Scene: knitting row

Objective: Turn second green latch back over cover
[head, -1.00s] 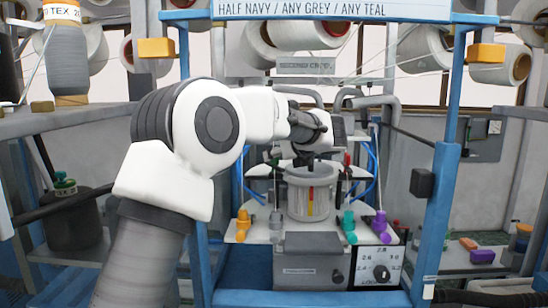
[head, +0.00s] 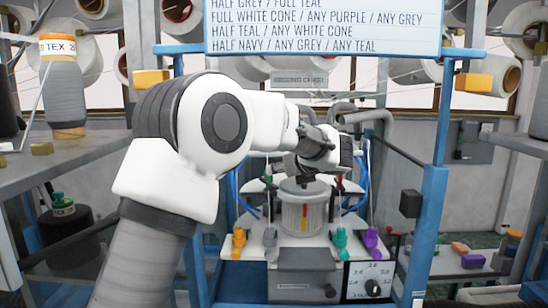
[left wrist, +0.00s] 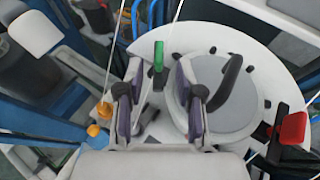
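The knitting machine's round cylinder (head: 303,212) stands at the middle of the head view. In the left wrist view, its pale round cover (left wrist: 205,115) has a dark curved handle (left wrist: 228,85). A green latch (left wrist: 158,57) stands at the cover's left side, and a red latch (left wrist: 291,128) is at its right. My left gripper (left wrist: 160,78) is open above the machine, its two fingers either side of the green latch in the picture. I cannot tell whether they touch it. In the head view my left gripper (head: 303,182) partly hides the cover. My right gripper is not in view.
An orange (head: 239,240), a teal (head: 340,240) and a purple (head: 371,240) fitting line the machine's front plate. Blue frame posts (head: 430,225) flank it. Thin yarns cross the wrist view.

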